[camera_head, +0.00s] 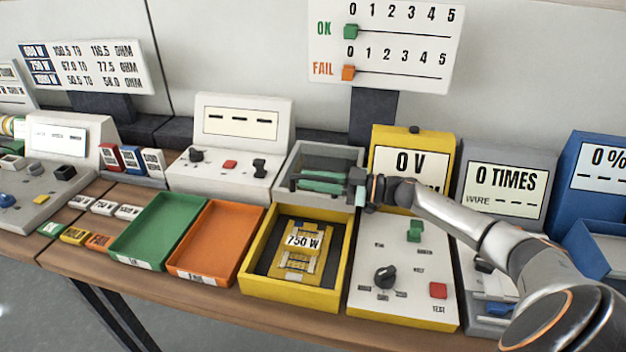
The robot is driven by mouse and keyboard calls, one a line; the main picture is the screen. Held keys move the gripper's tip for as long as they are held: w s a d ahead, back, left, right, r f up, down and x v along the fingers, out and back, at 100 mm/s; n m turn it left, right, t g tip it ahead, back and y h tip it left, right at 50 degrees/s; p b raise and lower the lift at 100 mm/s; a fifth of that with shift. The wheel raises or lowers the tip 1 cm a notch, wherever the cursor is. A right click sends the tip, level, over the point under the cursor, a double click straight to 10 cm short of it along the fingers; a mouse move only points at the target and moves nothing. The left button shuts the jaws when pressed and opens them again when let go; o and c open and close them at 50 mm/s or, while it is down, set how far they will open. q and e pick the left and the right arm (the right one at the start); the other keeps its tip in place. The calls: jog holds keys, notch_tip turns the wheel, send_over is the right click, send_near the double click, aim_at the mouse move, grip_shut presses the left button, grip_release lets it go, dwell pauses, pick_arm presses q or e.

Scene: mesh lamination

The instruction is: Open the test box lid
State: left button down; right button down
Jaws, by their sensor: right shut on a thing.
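The yellow test box (250,268) stands at the front middle of the bench. A gold mesh element labelled 750 W (300,262) lies inside it, in plain view from above. The test box lid (290,165), a grey frame with a dark see-through panel, stands raised at the box's back edge. My right gripper (318,181) reaches in from the right and is shut at the lid, over green bars across its panel. The exact contact is too small to tell. My left gripper is not in view.
A green tray (115,248) and an orange tray (258,215) stand left of the box. A white control panel (412,288) with knob and buttons adjoins its right side, under my right arm. A white meter (185,178) and a yellow 0 V display (447,140) stand behind.

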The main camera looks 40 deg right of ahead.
jog(key=c, duration=0.8)
grip_release()
jog(key=shift+s, duration=0.1)
jog(key=v, duration=1.2)
jog(key=shift+d, duration=0.2)
jog(key=shift+s, duration=0.1)
